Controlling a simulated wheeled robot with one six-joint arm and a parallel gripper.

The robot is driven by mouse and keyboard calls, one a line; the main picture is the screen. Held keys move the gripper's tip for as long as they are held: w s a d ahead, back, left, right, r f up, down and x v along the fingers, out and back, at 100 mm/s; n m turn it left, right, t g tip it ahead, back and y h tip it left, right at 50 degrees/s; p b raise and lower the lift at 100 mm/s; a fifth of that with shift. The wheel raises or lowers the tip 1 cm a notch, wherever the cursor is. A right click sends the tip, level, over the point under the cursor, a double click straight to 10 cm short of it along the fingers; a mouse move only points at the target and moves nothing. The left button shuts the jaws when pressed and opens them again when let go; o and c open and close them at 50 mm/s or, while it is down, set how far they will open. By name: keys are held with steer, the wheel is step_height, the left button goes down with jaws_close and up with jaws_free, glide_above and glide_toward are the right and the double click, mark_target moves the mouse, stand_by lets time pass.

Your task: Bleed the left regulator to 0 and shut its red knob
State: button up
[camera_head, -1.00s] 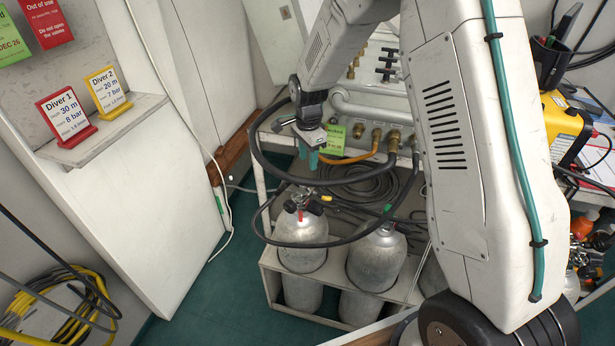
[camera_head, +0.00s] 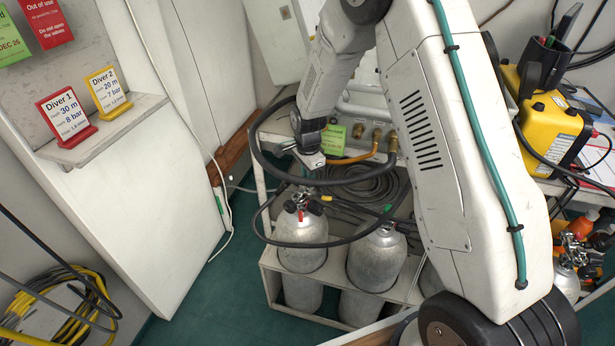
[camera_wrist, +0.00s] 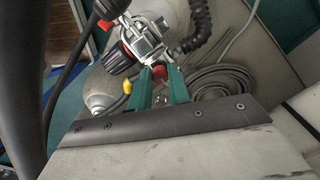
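No gauge reading is legible.
A second cylinder (camera_head: 377,262) stands right of the left one. A thick black hose (camera_head: 262,160) loops around my gripper and the regulator. The bench panel (camera_head: 375,105) is behind my arm. A white cabinet (camera_head: 130,210) bounds the left; green floor between is clear.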

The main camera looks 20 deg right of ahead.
jaws_close()
steer(key=n, duration=0.4)
steer(key=shift+n, duration=0.4)
steer(key=n, duration=1.1)
steer(key=shift+d+n, duration=0.1)
steer(key=shift+n, duration=0.3)
steer(key=n, duration=0.4)
steer(key=shift+n, duration=0.6)
